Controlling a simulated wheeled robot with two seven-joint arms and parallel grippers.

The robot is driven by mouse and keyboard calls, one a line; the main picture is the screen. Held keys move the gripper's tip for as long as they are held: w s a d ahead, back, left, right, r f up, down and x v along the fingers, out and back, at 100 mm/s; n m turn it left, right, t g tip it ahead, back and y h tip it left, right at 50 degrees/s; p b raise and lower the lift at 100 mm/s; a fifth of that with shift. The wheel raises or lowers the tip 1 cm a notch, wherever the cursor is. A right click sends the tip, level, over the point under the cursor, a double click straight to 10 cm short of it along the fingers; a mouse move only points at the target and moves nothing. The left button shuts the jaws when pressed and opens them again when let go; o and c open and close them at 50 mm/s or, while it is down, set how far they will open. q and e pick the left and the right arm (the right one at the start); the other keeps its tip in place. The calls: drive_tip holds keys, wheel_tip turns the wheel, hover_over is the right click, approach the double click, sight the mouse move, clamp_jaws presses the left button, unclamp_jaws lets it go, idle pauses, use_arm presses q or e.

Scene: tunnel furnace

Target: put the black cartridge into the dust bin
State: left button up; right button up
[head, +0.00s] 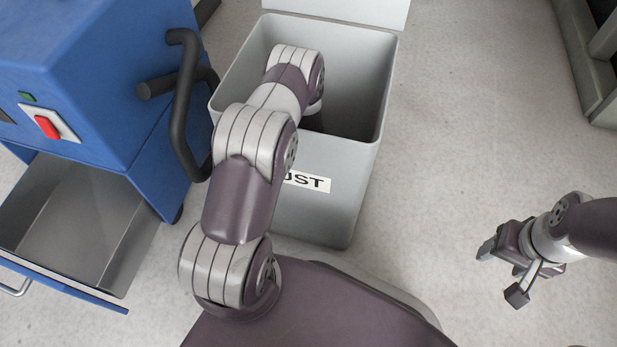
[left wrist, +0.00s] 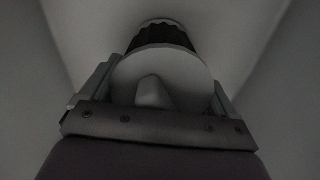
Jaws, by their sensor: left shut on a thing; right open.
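The grey dust bin (head: 335,217) stands in the head view with its lid up and part of a label reading "UST" on its front. My left arm reaches over the near rim and down into the bin, so the left gripper is hidden in the head view. In the left wrist view the left gripper (left wrist: 160,88) is shut on the black cartridge (left wrist: 160,37), which shows a pale end and a black ribbed band. Grey bin walls surround it. My right gripper (head: 501,272) is open and empty, over the floor at the right.
A blue machine (head: 105,70) with a black handle (head: 185,110) and a red switch stands close to the bin's left. Its open metal drawer (head: 75,225) juts out at the lower left. The floor right of the bin is clear.

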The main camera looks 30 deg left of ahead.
idle(0.4)
use_arm(q)
drive_tip(key=o, duration=0.9)
drive_tip(key=shift+c, duration=0.2)
